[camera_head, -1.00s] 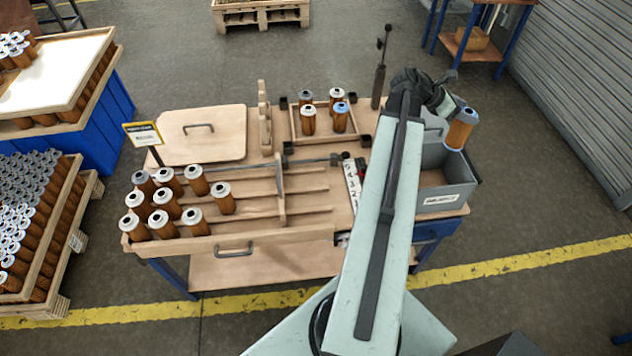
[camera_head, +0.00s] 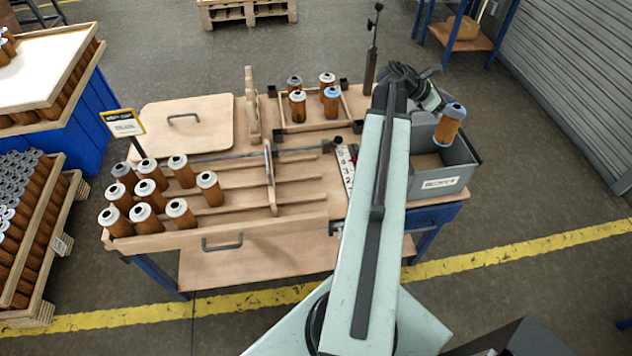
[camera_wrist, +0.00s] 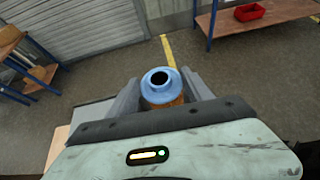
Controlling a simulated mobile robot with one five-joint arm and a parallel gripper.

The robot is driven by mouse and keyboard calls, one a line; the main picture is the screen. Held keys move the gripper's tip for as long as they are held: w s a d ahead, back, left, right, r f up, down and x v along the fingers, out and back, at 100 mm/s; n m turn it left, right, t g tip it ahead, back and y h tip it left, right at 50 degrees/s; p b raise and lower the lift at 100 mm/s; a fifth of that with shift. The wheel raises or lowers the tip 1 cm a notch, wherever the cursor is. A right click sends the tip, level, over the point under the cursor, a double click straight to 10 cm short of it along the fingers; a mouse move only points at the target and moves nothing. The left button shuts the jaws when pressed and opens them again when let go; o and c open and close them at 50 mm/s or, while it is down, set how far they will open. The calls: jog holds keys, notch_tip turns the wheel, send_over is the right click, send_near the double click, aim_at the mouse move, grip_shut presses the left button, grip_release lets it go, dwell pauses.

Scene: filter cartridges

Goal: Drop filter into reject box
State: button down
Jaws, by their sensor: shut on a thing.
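My gripper (camera_head: 440,100) is shut on a filter (camera_head: 449,124) with an orange-brown body and a blue cap. The filter is slightly tilted in the head view and hangs above the right part of the grey reject box (camera_head: 458,178). In the wrist view the filter's blue cap with its dark hole (camera_wrist: 159,84) sits between the two grey fingers (camera_wrist: 162,100). The box has a white label on its front wall. Part of its inside is hidden by my arm and the filter; the visible floor is bare.
Several filters (camera_head: 151,190) stand in the wooden rack at the left of the workbench. A small wooden tray (camera_head: 318,123) holds several more. A dark upright tool (camera_head: 371,60) stands behind my arm. A yellow line (camera_head: 520,248) crosses the floor.

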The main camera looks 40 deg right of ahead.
notch_tip(320, 180, down, 3)
jog(key=shift+b, duration=0.9)
jog(key=shift+r, duration=0.1)
jog(key=shift+c, duration=1.8)
grip_release()
jog(key=p+v, duration=0.4)
jog(key=v, duration=0.3)
jog(key=shift+a+r, duration=0.2)
jog(key=shift+a, duration=0.15)
jog(key=shift+w, duration=0.2)
